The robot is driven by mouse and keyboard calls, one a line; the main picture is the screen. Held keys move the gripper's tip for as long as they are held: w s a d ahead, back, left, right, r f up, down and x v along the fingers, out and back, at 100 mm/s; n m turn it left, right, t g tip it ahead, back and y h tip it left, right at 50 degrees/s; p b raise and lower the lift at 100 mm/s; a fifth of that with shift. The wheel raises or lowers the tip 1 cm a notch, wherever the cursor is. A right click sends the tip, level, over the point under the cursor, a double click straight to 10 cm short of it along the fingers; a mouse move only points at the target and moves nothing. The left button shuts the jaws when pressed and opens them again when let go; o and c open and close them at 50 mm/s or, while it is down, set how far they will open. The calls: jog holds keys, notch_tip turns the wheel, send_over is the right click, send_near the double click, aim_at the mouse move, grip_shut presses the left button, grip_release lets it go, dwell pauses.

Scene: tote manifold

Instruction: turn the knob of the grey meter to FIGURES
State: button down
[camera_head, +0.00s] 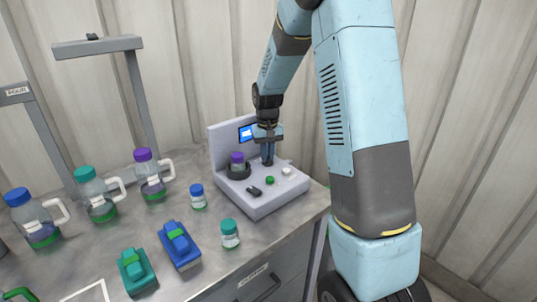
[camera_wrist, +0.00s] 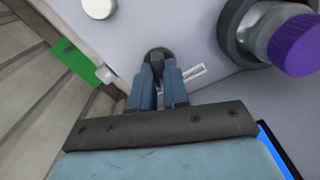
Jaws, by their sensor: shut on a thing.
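The grey meter (camera_head: 262,207) stands at the right end of the bench, with a lit blue screen (camera_head: 246,132) on its upright back panel. My gripper (camera_head: 267,160) reaches down from above onto the meter's deck. In the wrist view my gripper (camera_wrist: 158,90) has its two blue fingers closed on a dark round knob (camera_wrist: 158,53). Much of the knob is hidden between the fingers. A small white label (camera_wrist: 192,73) lies on the deck beside it; I cannot read its word or the knob's pointer.
A purple-capped bottle (camera_head: 237,158) sits in the dark round holder on the meter, close to my gripper. A black switch (camera_head: 253,191), a green button (camera_head: 270,180) and a white button (camera_head: 286,171) are on the deck. Several bottles and jars stand on the bench to the left.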

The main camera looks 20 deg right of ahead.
jog(key=shift+w+d+r+m, duration=0.1)
jog(key=shift+w+m, duration=0.05)
jog(key=shift+m, duration=0.55)
jog(key=c, duration=1.1)
grip_release()
notch_tip(320, 180, up, 14)
jog(key=shift+f, duration=0.2)
